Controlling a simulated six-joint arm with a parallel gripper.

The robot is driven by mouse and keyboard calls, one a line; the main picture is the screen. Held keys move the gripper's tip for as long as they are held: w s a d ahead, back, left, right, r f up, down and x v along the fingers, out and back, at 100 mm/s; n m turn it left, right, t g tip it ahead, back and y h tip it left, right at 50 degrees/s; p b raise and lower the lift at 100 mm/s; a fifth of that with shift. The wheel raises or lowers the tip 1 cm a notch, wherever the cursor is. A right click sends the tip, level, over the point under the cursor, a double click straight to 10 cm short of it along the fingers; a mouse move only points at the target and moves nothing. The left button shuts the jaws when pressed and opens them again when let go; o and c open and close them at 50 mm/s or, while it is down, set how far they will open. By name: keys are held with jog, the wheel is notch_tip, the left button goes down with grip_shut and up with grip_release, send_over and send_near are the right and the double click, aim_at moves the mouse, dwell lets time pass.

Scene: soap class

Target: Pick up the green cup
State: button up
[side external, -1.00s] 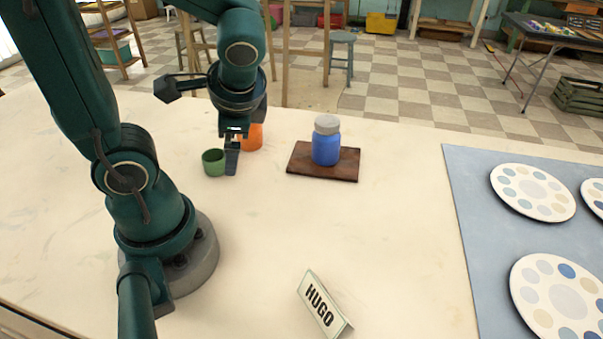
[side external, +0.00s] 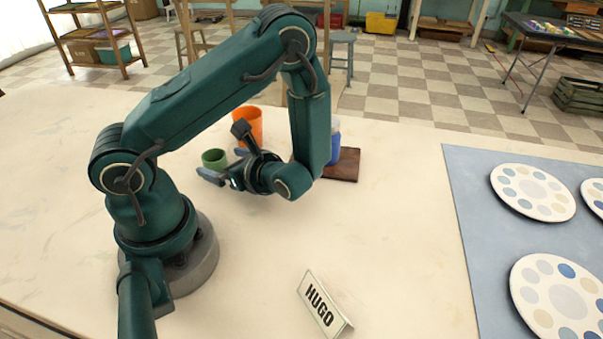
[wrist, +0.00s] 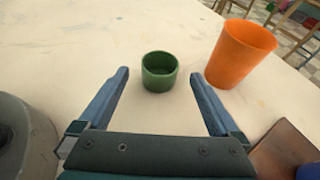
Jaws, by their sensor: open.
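The green cup (side external: 213,159) is small and stands upright on the pale table (side external: 400,220). In the wrist view the green cup (wrist: 159,72) is ahead of my gripper, centred between the fingers and just beyond their tips. My gripper (side external: 222,166) is low over the table, lying nearly level and pointing toward the cup. In the wrist view my gripper (wrist: 160,76) is open, with one blue-grey finger on each side and nothing between them.
An orange cup (side external: 248,124) stands upright close to the right of the green cup; it also shows in the wrist view (wrist: 240,54). A blue jar (side external: 334,143) on a brown board (side external: 344,166) is partly hidden by my arm. A HUGO sign (side external: 323,303) stands at the front.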

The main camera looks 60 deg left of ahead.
aim_at(220, 162)
jog(key=shift+x, duration=2.45)
jog(key=c, duration=1.4)
